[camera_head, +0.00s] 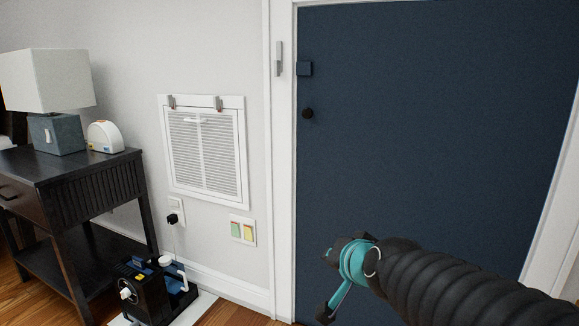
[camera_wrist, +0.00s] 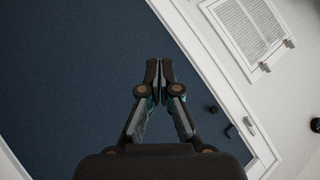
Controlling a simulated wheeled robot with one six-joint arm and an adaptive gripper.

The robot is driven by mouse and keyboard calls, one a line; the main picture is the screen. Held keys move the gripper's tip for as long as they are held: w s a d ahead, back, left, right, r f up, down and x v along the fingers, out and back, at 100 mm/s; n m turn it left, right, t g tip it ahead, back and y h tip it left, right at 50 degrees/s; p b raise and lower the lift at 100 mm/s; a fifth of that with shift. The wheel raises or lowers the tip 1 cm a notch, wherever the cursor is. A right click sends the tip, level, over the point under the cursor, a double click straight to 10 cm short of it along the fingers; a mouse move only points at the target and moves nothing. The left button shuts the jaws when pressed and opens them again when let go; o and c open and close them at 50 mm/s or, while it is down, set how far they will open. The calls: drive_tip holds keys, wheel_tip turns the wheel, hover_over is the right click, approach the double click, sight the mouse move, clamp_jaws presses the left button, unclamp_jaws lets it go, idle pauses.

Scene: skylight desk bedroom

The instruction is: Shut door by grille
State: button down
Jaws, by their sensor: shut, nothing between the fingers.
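The dark blue door (camera_head: 430,130) fills the right half of the head view, beside the white louvred grille (camera_head: 205,150). Its left edge lies close along the white frame; I cannot tell whether a small gap remains. My gripper (camera_head: 327,312) is low in front of the door. In the wrist view my gripper (camera_wrist: 159,76) is shut and empty, pointing over the blue door (camera_wrist: 75,75). The grille (camera_wrist: 245,28) is at upper right there. Contact with the door cannot be told.
A dark side table (camera_head: 75,170) with a lamp (camera_head: 48,80) and a white clock-like object (camera_head: 104,136) stands at left. A black machine (camera_head: 150,290) stands on the floor below the grille. A white door frame (camera_head: 283,180) borders the door.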

drive_tip(key=w+a+r+m+t+h+p, duration=0.3)
drive_tip(key=w+a+m+h, duration=0.1)
drive_tip(key=w+a+m, duration=0.35)
drive_tip(key=w+a+r+m+t+h+p, duration=0.2)
drive_tip(key=w+a+m+t+h+p, duration=0.1)
drive_tip(key=w+a+m, duration=0.5)
drive_tip(key=w+d+p, duration=0.1)
drive_tip(key=w+d, duration=0.3)
drive_tip(key=w, duration=1.1)
drive_tip(key=shift+p, duration=0.3)
drive_tip(key=shift+d, duration=0.1)
